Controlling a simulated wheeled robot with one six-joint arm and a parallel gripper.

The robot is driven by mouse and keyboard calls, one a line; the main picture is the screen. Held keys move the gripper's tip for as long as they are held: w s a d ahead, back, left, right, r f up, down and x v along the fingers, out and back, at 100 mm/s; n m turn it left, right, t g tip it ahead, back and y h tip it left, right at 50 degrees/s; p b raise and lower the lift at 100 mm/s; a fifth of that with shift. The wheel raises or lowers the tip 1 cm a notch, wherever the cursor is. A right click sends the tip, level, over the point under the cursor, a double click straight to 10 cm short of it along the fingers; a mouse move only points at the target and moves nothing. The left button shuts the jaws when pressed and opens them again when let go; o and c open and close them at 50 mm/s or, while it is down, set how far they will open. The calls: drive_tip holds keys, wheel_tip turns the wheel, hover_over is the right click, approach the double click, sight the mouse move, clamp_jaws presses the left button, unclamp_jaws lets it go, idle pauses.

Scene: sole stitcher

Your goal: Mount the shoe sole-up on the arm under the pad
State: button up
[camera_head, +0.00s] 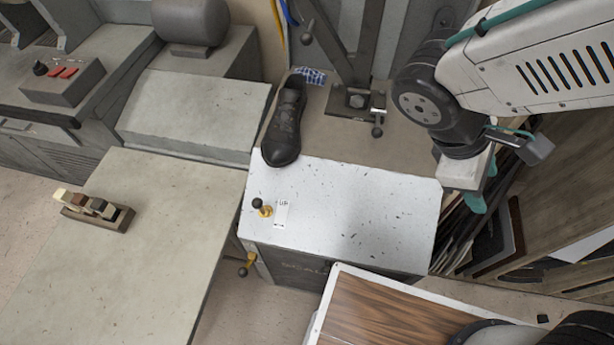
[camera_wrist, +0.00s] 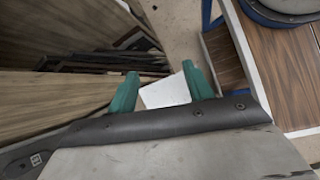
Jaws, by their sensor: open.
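A dark lace-up shoe (camera_head: 283,125) lies sole-down in the head view, its toe toward the front and over the back edge of the white-topped cabinet. Right of its heel stands a dark metal post with a bracket (camera_head: 357,101); I cannot tell which part is the arm or the pad. My gripper (camera_head: 482,187) is at the right, well away from the shoe, pointing down beside the cabinet. Its teal fingers also show in the wrist view (camera_wrist: 163,90), apart. A white patch (camera_wrist: 166,92) shows beyond the gap; I cannot tell what it is. The shoe is not in the wrist view.
The white cabinet top (camera_head: 345,208) is mostly clear, with a small knob (camera_head: 259,205) and label at left. Upright boards (camera_head: 495,235) stand near my gripper. A wood-topped surface (camera_head: 385,312) is in front.

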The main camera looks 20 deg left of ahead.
drive_tip(key=w+a+f+n+t+h, duration=0.1)
drive_tip(key=w+a+f+n+t, duration=0.15)
drive_tip(key=a+n, duration=0.3)
drive_tip(key=w+a+f+n+t, duration=0.1)
drive_tip(key=a+f+n+t, duration=0.25)
drive_tip(key=n, duration=0.35)
drive_tip(key=n+t+y, duration=0.6)
drive_tip(key=n+y, duration=0.8)
drive_tip(key=n, duration=1.6)
approach(276, 158)
drive_tip(key=shift+x, duration=5.5)
drive_tip(key=shift+f, duration=0.1)
drive_tip(key=shift+d, duration=0.1)
clamp_jaws()
